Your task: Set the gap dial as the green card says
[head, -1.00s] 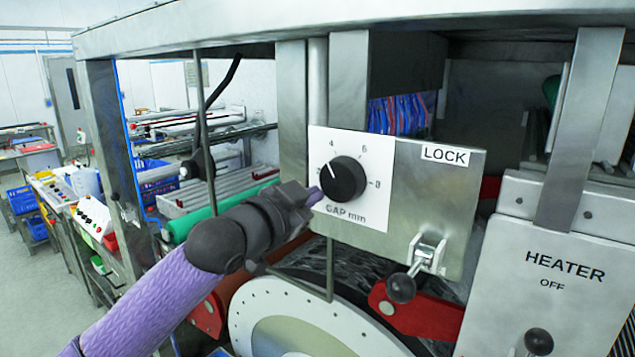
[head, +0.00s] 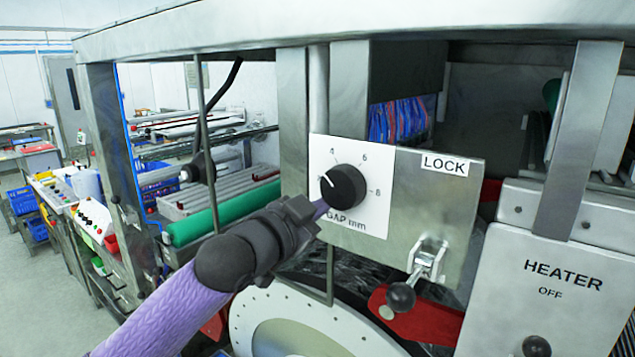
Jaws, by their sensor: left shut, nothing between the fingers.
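The gap dial is a black round knob (head: 343,186) on a white plate (head: 372,215) marked "GAP mm", with 4, 6 and 8 readable. Its white pointer line points to the upper left, on the low side of the 4. No green card is in view. My right gripper is not in view.
A lever with a black ball (head: 402,297) sits on the metal panel below the LOCK label (head: 446,162). A HEATER panel (head: 565,285) reading OFF is at the right. A vertical rod (head: 330,270) and the white drum end (head: 300,318) are below the dial.

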